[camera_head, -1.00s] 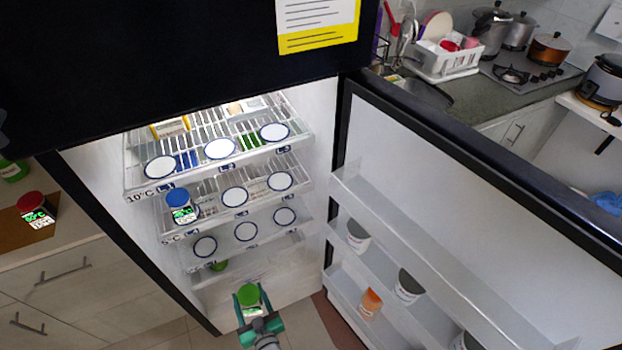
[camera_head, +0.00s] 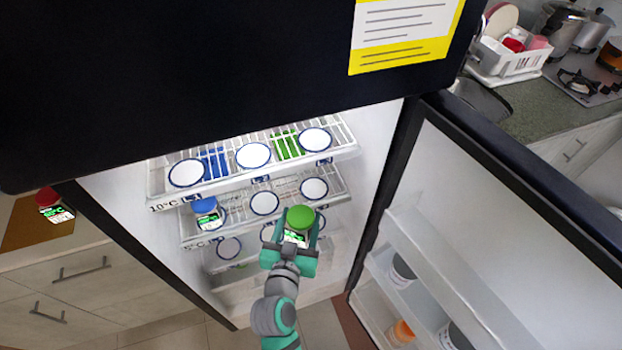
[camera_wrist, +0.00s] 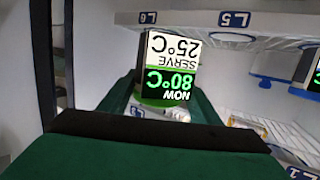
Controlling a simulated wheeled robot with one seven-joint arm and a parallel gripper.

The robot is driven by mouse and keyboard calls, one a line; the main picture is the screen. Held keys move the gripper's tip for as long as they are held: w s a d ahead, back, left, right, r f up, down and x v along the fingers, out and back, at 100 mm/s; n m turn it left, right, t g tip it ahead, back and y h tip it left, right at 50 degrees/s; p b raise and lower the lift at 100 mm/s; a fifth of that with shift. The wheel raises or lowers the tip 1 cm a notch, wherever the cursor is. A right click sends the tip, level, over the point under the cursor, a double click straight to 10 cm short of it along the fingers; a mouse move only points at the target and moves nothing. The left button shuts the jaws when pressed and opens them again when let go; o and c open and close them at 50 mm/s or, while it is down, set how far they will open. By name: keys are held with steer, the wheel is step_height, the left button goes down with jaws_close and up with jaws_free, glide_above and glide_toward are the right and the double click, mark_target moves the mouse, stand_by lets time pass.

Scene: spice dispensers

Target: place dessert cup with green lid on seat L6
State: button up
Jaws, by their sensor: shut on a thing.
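The dessert cup with green lid (camera_head: 300,217) is held upright in my gripper (camera_head: 291,243), in front of the fridge's lower shelves. In the wrist view the picture is upside down; the cup's label (camera_wrist: 168,66) reads NOW 80°C, SERVE 25°C. My fingers are shut around the cup's sides. The right-hand round seat (camera_head: 314,189) on the middle shelf is empty and fits L6 by position. Behind the cup in the wrist view are a tag L5 (camera_wrist: 234,19) and a partly readable tag, seemingly ending in 6 (camera_wrist: 147,17).
A blue-lidded cup (camera_head: 205,212) stands on the middle shelf's left seat. The middle seat (camera_head: 265,203) and the top shelf seats (camera_head: 253,156) are empty. The open fridge door (camera_head: 497,200) with cups in its racks is on the right. A red-lidded cup (camera_head: 50,199) stands on the left counter.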

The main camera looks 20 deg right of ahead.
steer(key=shift+d+r+x, duration=0.1)
steer(key=shift+d+x, duration=0.05)
steer(key=shift+x, duration=4.4)
steer(key=shift+d+r+x, duration=0.1)
steer(key=shift+d+x, duration=0.05)
steer(key=shift+x, duration=4.4)
steer(key=shift+s+f, duration=0.1)
steer(key=shift+f, duration=0.05)
steer(key=o, duration=1.3)
steer(key=shift+c, duration=0.2)
